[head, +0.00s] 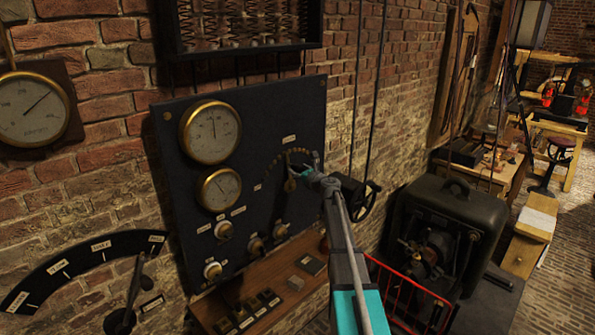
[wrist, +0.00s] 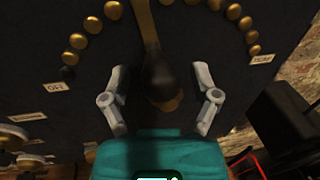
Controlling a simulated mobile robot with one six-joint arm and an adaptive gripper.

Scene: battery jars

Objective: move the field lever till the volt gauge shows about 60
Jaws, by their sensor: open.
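The field lever shows in the wrist view as a brass arm with a dark knob (wrist: 160,82), set in an arc of brass studs with a label at each end. It points toward the top of that picture. My gripper (wrist: 160,98) is open, one finger on each side of the knob, with visible gaps. In the head view my gripper (head: 308,172) is at the dark panel (head: 262,122), partly hiding the lever. The panel bears an upper brass gauge (head: 210,132), its needle near upright, and a lower brass gauge (head: 219,190). I cannot read which is the volt gauge.
Several knobs (head: 224,230) sit low on the panel above a wooden shelf (head: 262,285). A third gauge (head: 33,108) and a large lever dial (head: 120,310) are at left. A handwheel (head: 365,203) and a dark machine (head: 440,235) with a red rail stand at right.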

